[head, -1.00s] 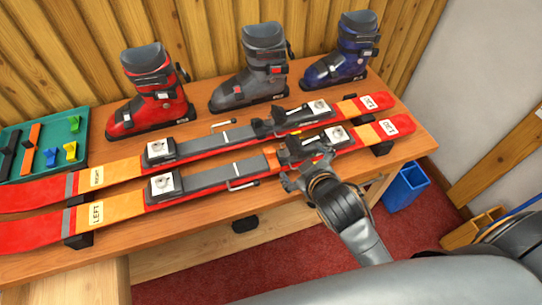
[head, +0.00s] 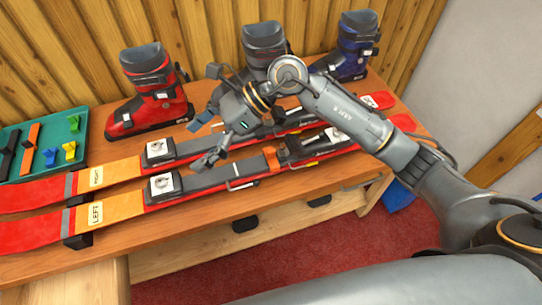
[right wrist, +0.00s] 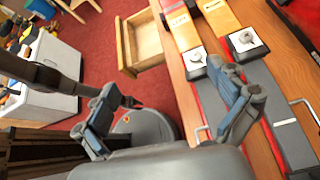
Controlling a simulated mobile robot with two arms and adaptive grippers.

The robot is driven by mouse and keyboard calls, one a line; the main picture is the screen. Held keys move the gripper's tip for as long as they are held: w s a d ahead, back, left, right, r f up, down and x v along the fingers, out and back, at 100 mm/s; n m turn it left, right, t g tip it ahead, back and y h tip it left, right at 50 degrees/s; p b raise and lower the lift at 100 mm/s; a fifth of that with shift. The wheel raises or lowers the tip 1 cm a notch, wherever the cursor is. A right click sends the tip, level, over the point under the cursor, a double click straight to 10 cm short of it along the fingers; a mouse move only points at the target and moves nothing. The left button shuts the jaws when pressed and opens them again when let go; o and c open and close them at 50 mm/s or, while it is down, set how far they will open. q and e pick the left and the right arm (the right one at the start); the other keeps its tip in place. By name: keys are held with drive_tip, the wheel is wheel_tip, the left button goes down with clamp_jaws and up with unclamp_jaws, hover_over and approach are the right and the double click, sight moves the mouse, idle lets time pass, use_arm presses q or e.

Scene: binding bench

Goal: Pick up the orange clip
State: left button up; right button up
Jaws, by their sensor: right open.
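A long orange piece (head: 30,137) lies in the green tray (head: 75,111) at the far left of the bench. A second orange part (head: 271,159) sits on the front ski's binding. I cannot tell which of these is the clip. My right gripper (head: 200,142) is open and empty above the two skis, near their white-topped binding plates, with its fingers pointing left. It is apart from both orange parts. In the right wrist view its two fingers (right wrist: 163,78) are spread, with the bench edge and floor between them. My left gripper is not in view.
The skis marked RIGHT (head: 52,194) and LEFT (head: 45,231) lie along the bench. A red boot (head: 150,100), a grey boot partly hidden by my arm, and a blue boot (head: 354,40) stand behind. An open wooden drawer (right wrist: 149,40) shows in the right wrist view.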

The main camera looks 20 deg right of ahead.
drive_tip(key=w+d+f+n+h, duration=0.1)
drive_tip(key=w+d+f+h, duration=0.15)
drive_tip(key=d, duration=0.25)
drive_tip(key=w+d+f+h, duration=0.1)
drive_tip(key=d+f+h, duration=0.1)
drive_tip(key=d+h, duration=0.25)
drive_tip(key=h+p, duration=0.1)
drive_tip(key=h, duration=0.2)
hover_over(272, 151)
drive_tip(key=shift+t, duration=0.4)
wheel_tip(272, 151, down, 7)
drive_tip(key=shift+d+f, duration=0.1)
drive_tip(key=shift+d, duration=0.05)
drive_tip(key=f, duration=0.2)
drive_tip(key=f+p, duration=0.1)
drive_tip(key=f, duration=0.1)
drive_tip(key=shift+a+f, duration=0.2)
drive_tip(key=shift+f, duration=0.1)
drive_tip(key=shift+f+p, duration=0.3)
drive_tip(key=shift+f, duration=0.3)
drive_tip(key=c, duration=1.2)
